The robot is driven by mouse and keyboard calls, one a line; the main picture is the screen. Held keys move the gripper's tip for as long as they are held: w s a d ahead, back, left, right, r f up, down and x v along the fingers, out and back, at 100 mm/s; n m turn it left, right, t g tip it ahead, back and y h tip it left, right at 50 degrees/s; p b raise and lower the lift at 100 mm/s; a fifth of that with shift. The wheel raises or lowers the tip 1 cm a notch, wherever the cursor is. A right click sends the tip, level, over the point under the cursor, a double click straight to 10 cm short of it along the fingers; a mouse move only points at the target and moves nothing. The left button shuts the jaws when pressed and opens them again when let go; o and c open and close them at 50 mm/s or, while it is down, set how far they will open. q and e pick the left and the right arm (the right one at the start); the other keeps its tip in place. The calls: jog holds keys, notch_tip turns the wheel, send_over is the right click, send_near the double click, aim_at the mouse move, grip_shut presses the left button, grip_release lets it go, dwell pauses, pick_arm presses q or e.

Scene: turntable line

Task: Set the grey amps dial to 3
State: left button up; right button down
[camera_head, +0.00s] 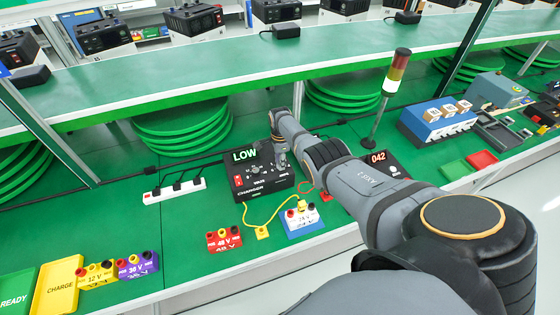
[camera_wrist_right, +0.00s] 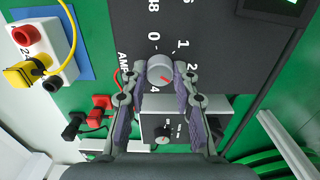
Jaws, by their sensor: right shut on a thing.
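The black charger (camera_head: 255,186) stands on the green bench in the head view, with a green LOW display (camera_head: 244,156). In the right wrist view the grey amps dial (camera_wrist_right: 159,66) has the numbers 0, 1, 2 and 4 visible around it. Its red mark points to the lower right, between 2 and 4; the scale there is covered by a finger. My right gripper (camera_wrist_right: 161,72) is shut on the dial, a finger on each side. In the head view this gripper (camera_head: 280,160) is over the charger's right part. My left gripper is not in view.
A white battery on a blue base (camera_head: 300,220) stands in front of the charger, with a yellow lead. A red battery (camera_head: 224,240) is left of it. A signal tower (camera_head: 392,85) and a 042 display (camera_head: 378,157) are right. A shelf (camera_head: 200,75) runs behind.

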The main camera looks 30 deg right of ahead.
jog(key=shift+r+m, duration=0.1)
jog(key=shift+m, duration=1.4)
jog(key=c, duration=1)
grip_release()
jog(key=shift+c, duration=0.2)
jog(key=shift+r, duration=0.35)
notch_tip(320, 180, up, 11)
